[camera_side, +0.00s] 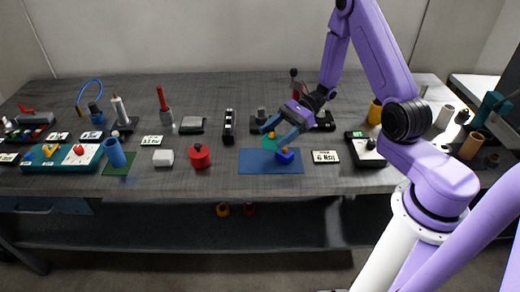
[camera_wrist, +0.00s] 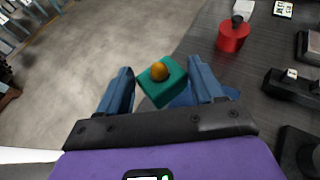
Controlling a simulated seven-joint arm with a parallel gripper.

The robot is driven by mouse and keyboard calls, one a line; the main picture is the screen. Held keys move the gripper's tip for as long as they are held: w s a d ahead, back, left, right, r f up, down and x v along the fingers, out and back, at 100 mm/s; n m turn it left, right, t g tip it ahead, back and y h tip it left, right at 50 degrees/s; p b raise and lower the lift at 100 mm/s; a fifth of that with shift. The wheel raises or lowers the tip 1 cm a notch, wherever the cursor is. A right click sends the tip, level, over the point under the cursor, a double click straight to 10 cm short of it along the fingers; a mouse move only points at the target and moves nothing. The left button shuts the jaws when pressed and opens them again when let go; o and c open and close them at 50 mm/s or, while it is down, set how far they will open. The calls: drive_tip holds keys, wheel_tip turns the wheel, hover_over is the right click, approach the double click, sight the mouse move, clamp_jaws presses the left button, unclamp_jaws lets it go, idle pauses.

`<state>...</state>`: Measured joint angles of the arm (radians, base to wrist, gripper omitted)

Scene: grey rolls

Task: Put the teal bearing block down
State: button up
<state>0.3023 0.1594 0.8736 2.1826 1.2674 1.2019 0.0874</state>
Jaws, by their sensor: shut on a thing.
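The teal bearing block (camera_wrist: 158,90) has an orange ball (camera_wrist: 159,71) on top and sits between the two blue fingers of my gripper (camera_wrist: 163,88) in the wrist view. My gripper is shut on it. In the side view the block (camera_side: 270,143) shows small between the fingertips of my gripper (camera_side: 275,136), near the back edge of a flat blue mat (camera_side: 258,166). I cannot tell how far it is above the surface.
A red canister (camera_side: 199,157) stands left of the mat and also shows in the wrist view (camera_wrist: 233,37). A labelled plate (camera_side: 325,157) lies right of the mat. A black strip (camera_side: 228,127) lies to the left. The mat's left front part is clear.

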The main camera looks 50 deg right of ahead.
drive_tip(key=w+f, duration=0.6)
drive_tip(key=shift+w+f, duration=0.3)
drive_tip(key=shift+w, duration=0.05)
drive_tip(key=shift+w+f, duration=0.1)
drive_tip(key=shift+f, duration=1.5)
drive_tip(key=shift+f, duration=0.15)
